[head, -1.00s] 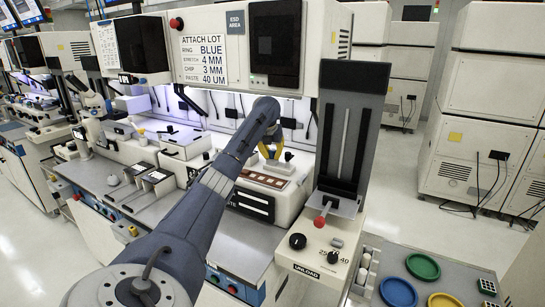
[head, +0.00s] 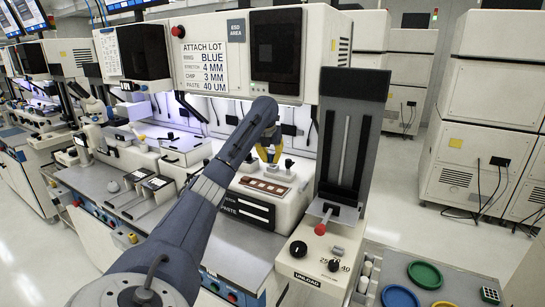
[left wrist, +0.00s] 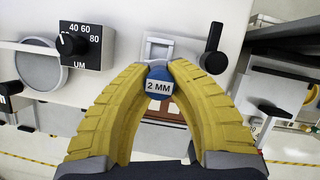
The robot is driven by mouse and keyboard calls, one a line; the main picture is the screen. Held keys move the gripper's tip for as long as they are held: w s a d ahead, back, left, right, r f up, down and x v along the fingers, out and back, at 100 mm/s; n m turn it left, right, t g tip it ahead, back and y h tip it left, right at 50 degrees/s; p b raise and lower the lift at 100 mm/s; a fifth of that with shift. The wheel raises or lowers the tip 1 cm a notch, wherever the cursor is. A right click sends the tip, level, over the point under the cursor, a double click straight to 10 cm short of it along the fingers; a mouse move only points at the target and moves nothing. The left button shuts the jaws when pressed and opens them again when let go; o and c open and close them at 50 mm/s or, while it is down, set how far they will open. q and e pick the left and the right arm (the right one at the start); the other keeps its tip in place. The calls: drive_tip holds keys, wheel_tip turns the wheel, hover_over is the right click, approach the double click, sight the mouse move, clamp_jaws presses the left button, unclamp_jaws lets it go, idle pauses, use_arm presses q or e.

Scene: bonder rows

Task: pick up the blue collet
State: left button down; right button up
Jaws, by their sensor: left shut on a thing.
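My left gripper (left wrist: 158,70) has two yellow curved fingers. In the left wrist view they are shut on a blue round piece (left wrist: 158,73), the blue collet, with a white "2 MM" label (left wrist: 159,87) facing the camera. The fingertips press on its sides. In the head view the left gripper (head: 268,154) is at the end of the dark arm, above the bench machine; the collet is too small to make out there. My right gripper is not in view.
A brown tray with pale squares (head: 264,187) lies on the machine top below the gripper. A "UM" dial (left wrist: 72,44) and a dark lever (left wrist: 212,44) are close by. A tall dark panel (head: 350,125) stands to the right. Coloured rings (head: 425,275) lie at the lower right.

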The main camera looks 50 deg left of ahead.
use_arm(q)
drive_tip(key=s+d, duration=0.8)
drive_tip(key=s, duration=0.4)
drive_tip(key=shift+d, duration=0.3)
